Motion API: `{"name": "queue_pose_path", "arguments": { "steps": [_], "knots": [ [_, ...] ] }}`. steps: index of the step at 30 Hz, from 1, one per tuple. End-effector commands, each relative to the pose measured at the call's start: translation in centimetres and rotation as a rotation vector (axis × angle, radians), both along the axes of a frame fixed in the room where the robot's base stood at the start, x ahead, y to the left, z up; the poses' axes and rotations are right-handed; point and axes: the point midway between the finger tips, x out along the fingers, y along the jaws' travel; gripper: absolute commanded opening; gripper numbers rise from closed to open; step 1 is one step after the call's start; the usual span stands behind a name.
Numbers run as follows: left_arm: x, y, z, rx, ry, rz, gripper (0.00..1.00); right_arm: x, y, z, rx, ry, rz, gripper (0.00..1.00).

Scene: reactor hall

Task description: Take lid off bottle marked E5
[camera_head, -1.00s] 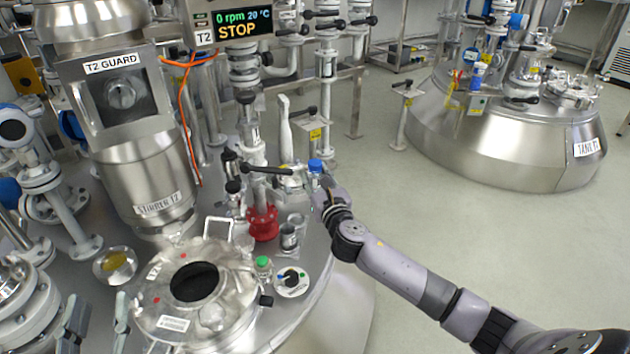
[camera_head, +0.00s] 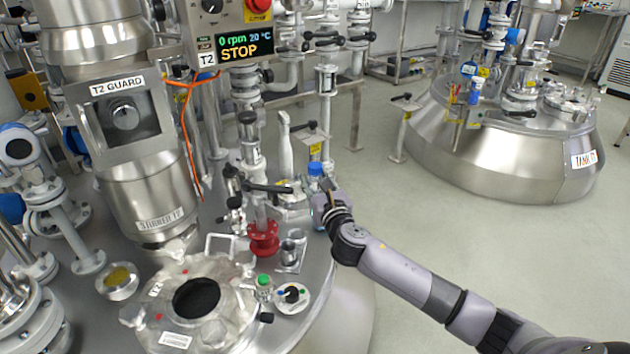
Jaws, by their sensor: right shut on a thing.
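A bottle with a blue lid (camera_head: 315,169) stands at the right rim of the near vessel. Its marking is too small to read. My right gripper (camera_head: 322,196) is at this bottle, shut on its body below the lid, and partly hides it. The lid is on the bottle. A second small bottle with a green lid (camera_head: 263,281) stands nearer, by the open manhole; its marking cannot be read either. My left gripper is not in view.
The near vessel's top holds a red valve (camera_head: 263,238), metal cups (camera_head: 291,249), a round white dish (camera_head: 292,296), an open manhole (camera_head: 196,298) and a bowl of yellow stuff (camera_head: 118,280). Pipes crowd the back. Open floor (camera_head: 450,240) lies right.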

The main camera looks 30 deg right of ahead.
Motion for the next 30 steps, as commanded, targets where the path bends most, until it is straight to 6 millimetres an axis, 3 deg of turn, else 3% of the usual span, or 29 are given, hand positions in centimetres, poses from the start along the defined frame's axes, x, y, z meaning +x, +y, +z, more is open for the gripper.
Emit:
{"name": "queue_pose_path", "arguments": {
  "steps": [14, 30],
  "knots": [
    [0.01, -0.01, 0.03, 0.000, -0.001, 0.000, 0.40, 0.00, -0.01, 0.01, 0.000, 0.000, 0.000, 0.00],
    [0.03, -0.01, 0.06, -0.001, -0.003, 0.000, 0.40, -0.01, 0.00, -0.01, 0.000, 0.000, 0.000, 0.00]
  ]
}}
